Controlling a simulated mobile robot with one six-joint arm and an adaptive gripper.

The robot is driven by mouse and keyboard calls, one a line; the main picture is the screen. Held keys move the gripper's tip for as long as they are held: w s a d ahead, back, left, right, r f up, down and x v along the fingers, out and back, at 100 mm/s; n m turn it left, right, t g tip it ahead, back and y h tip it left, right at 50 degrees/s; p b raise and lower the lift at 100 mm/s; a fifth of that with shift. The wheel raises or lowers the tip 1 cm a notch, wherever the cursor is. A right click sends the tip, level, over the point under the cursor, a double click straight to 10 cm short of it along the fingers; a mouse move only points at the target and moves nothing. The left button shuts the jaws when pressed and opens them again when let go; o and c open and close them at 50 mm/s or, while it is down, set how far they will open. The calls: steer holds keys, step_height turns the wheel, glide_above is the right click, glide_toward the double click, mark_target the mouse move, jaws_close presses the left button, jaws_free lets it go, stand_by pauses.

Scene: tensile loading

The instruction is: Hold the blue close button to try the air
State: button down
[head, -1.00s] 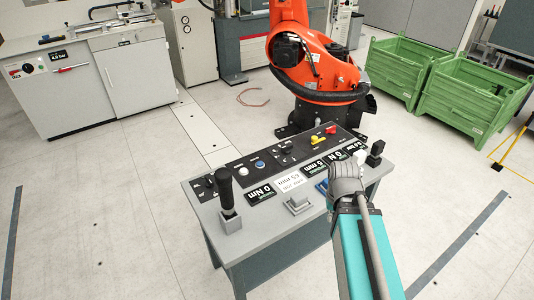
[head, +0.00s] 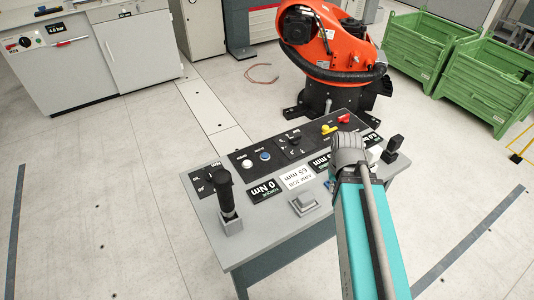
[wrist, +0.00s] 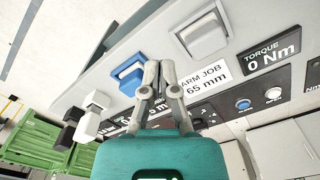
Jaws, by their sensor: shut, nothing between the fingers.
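My gripper (wrist: 158,68) is shut and empty, pointing over the console top. In the head view my wrist hides the fingers.
The console (head: 262,225) carries a black joystick (head: 226,195), a grey block (head: 303,202), red and yellow knobs and several display labels. An orange robot (head: 330,45) stands behind it. Green crates (head: 490,80) are at the right. The floor to the left is clear.

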steer(key=shift+w, duration=0.1)
steer(key=t+h+b, duration=0.6)
steer(key=t+b, duration=0.1)
steer(key=b, duration=0.1)
glide_above(267, 154)
steer(key=s+a, duration=0.1)
step_height(267, 154, down, 2)
steer(key=shift+f, duration=0.15)
step_height(267, 154, down, 8)
steer(key=b, duration=0.8)
steer(key=shift+f, duration=0.25)
steer(key=shift+b, duration=0.3)
stand_by(0.5)
steer(key=shift+s+f+b, duration=0.1)
steer(key=shift+f+b, duration=0.2)
steer(key=shift+f, duration=0.1)
steer(key=shift+f+b, duration=0.5)
stand_by(2.2)
